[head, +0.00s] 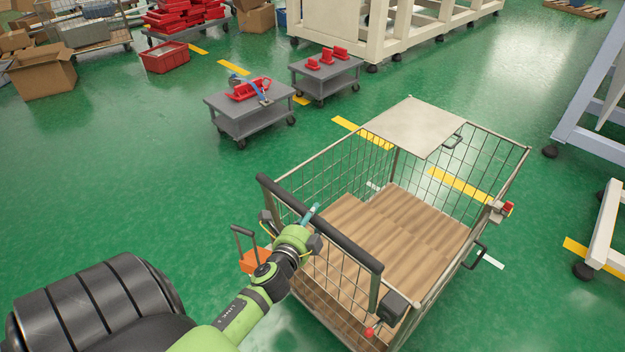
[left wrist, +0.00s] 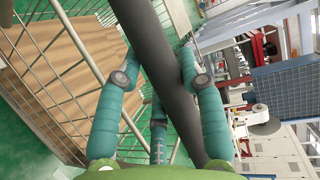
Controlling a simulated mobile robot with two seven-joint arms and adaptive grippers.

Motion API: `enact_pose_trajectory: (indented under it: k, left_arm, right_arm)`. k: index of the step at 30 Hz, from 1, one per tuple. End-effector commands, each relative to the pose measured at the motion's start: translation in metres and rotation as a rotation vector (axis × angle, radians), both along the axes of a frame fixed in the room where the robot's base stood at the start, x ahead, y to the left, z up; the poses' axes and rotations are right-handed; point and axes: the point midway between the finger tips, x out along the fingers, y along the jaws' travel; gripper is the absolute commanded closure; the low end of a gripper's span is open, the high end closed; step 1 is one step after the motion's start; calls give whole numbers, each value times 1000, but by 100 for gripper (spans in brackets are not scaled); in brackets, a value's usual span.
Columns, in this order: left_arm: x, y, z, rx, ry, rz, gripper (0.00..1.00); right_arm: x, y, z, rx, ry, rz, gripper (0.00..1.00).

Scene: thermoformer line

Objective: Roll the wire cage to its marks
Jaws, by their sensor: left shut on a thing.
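The wire cage (head: 345,287) stands in front of me, an open-topped wire cart with a wooden plank floor and a beige panel on its far top corner. A thick black push bar (head: 330,226) runs along its near side. My left gripper (head: 312,214) is at the middle of this bar. In the left wrist view the teal fingers (left wrist: 160,80) sit on both sides of the black bar (left wrist: 165,75), shut on it. White floor marks (head: 490,260) show beside the cage's right side and through its mesh. My right gripper is not in view.
Two grey carts with red parts, a nearer one (head: 240,122) and a farther one (head: 325,84), stand beyond the cage. A beige machine frame (head: 345,30) is at the back, a pale frame (head: 590,130) at the right.

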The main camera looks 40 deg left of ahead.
Motion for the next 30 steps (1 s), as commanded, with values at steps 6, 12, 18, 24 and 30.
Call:
enact_pose_trajectory:
  k: [6,12,18,24,30]
  left_arm:
    - [0,-1,-1,2,4,-1,36]
    - [0,0,-1,1,2,-1,36]
    - [-14,-5,1,0,3,-2,36]
    - [-54,-18,8,-2,6,1,36]
    - [-90,-30,15,0,5,1,36]
  right_arm:
    - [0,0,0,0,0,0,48]
    - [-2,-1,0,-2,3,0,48]
    - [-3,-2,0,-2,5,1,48]
    - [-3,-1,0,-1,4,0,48]
    - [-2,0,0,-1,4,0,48]
